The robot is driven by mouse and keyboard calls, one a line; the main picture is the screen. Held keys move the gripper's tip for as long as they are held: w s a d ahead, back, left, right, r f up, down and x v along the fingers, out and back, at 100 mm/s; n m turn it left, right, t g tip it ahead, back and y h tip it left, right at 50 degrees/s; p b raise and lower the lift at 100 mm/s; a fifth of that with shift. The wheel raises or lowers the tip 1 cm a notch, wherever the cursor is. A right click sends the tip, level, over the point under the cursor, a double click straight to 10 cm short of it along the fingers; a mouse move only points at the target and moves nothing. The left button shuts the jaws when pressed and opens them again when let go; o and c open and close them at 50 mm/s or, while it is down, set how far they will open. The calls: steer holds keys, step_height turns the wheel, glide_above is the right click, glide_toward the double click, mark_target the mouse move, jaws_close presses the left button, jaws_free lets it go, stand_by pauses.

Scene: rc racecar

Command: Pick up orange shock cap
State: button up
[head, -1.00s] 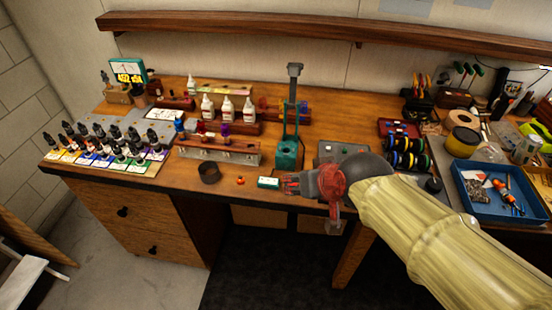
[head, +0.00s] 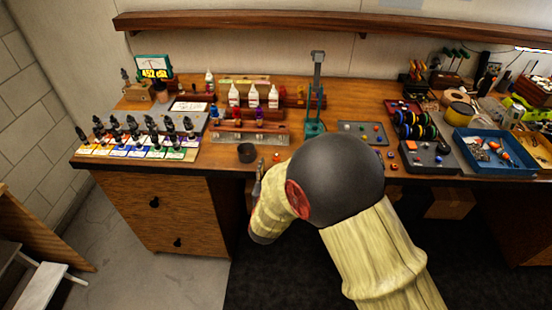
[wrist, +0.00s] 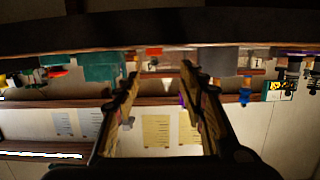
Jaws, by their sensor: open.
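A small orange-red piece, which looks like the orange shock cap (head: 277,156), sits near the front edge of the workbench, just right of a black cup. In the wrist view, which is upside down, the orange cap (wrist: 153,51) shows at the bench edge, ahead of the gap between my fingers. My gripper (wrist: 160,72) is open and empty. In the head view my gripper (head: 258,178) is mostly hidden by my arm, in front of the bench edge, below and left of the cap. They appear apart.
The black cup (head: 247,152) stands just left of the cap. A green stand (head: 314,128) rises behind it to the right. A metal rail (head: 247,138) with bottles lies behind. A grey tray (head: 362,134) is farther right. Drawers (head: 160,215) are under the bench's left side.

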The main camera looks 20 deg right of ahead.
steer(key=b+x, duration=0.1)
steer(key=x, duration=0.2)
steer(key=d+b+x, duration=0.1)
steer(key=x, duration=0.3)
steer(key=shift+s, duration=0.15)
steer(key=shift+r, duration=0.1)
steer(key=shift+c, duration=0.5)
steer(key=c, duration=0.8)
